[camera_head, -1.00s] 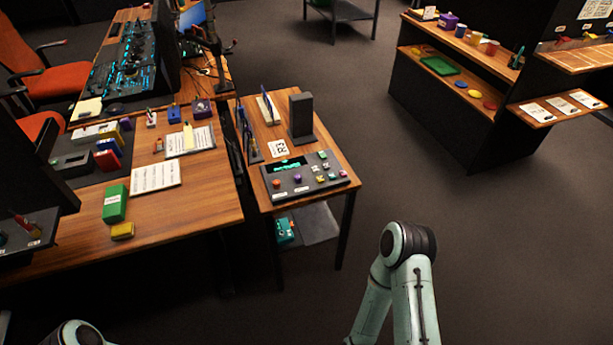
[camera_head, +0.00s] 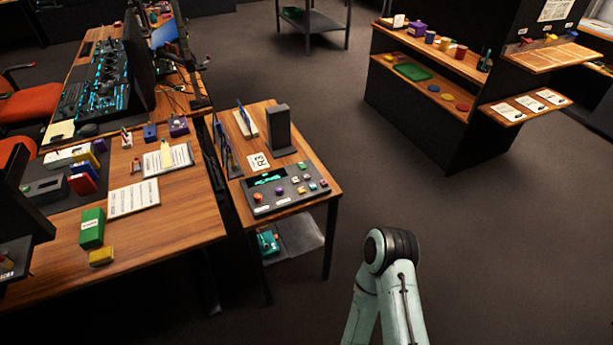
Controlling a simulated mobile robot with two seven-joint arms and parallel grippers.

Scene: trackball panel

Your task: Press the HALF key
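A dark control panel (camera_head: 286,191) with several small coloured keys and a green-lit display (camera_head: 267,179) lies on the near part of a small wooden side table (camera_head: 238,207). The key labels are too small to read, so I cannot tell which one is HALF. A red key sits at the panel's left, and purple, green, yellow and pink ones lie to the right. My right arm's pale links rise at the bottom, right of and nearer than the table. Neither of my grippers is in view.
A card marked R3 (camera_head: 258,162) and a black upright stand (camera_head: 279,129) are behind the panel. A large wooden desk (camera_head: 190,217) with books and papers stands left. A dark shelf unit (camera_head: 427,124) is at the back right. The floor right of the side table is clear.

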